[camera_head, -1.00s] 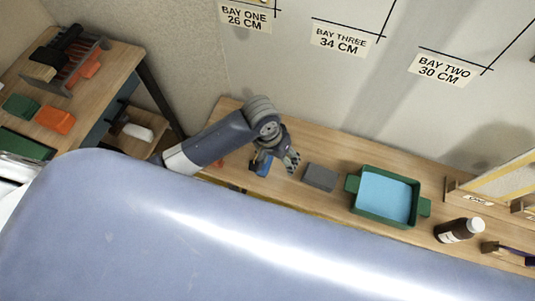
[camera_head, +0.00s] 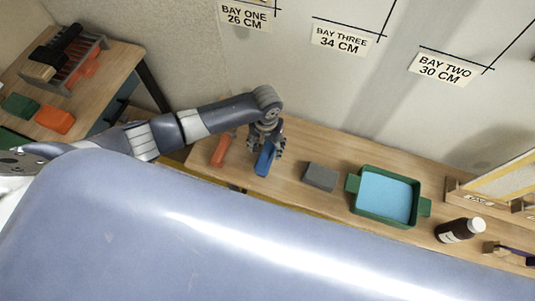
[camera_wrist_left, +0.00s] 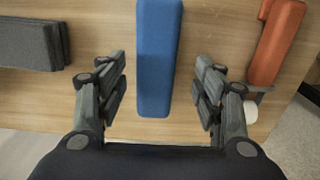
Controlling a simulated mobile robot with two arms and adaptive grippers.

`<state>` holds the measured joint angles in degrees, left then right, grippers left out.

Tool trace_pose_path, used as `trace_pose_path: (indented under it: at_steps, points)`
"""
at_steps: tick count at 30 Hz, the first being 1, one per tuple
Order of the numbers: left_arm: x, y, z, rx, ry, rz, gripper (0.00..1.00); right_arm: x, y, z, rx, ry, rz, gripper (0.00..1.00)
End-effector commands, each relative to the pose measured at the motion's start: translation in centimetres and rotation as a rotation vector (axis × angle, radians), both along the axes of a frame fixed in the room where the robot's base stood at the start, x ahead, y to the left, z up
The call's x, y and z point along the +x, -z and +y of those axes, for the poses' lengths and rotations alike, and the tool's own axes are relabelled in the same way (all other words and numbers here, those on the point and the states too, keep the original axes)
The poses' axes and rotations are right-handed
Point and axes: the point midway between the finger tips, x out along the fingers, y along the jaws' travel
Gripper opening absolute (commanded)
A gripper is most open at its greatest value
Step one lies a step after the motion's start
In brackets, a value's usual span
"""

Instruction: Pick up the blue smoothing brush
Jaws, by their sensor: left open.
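The blue smoothing brush (camera_head: 265,158) lies on the wooden bench, left of the grey block. In the left wrist view the blue brush (camera_wrist_left: 158,55) runs lengthwise up the middle of the picture. My left gripper (camera_head: 266,146) is over the brush, and its fingers cover part of it in the head view. In the wrist view the left gripper (camera_wrist_left: 160,95) is open, with one finger on each side of the brush and a gap on both sides. The brush's far end is cut off by the top edge there. My right gripper is not in view.
An orange-red tool (camera_head: 221,149) lies left of the brush, and a grey block (camera_head: 320,177) lies right of it. Further right are a green tray (camera_head: 411,213) with blue inside and a dark bottle (camera_head: 458,230). The wall stands behind the bench.

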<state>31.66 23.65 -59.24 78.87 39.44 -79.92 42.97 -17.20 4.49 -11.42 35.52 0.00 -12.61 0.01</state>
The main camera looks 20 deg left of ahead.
Motion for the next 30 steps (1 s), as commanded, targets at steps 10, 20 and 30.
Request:
trace_pose_path:
  at_steps: [10,20,30]
  points:
    - [-0.2,4.1,-0.5,0.000,0.000,0.000,0.62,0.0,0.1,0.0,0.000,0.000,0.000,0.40]
    - [-0.2,4.2,-0.5,0.000,0.001,-0.001,0.44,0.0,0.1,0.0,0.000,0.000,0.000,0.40]
    - [-0.2,4.1,-0.5,0.000,0.001,-0.001,0.06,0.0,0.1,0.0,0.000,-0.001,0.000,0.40]
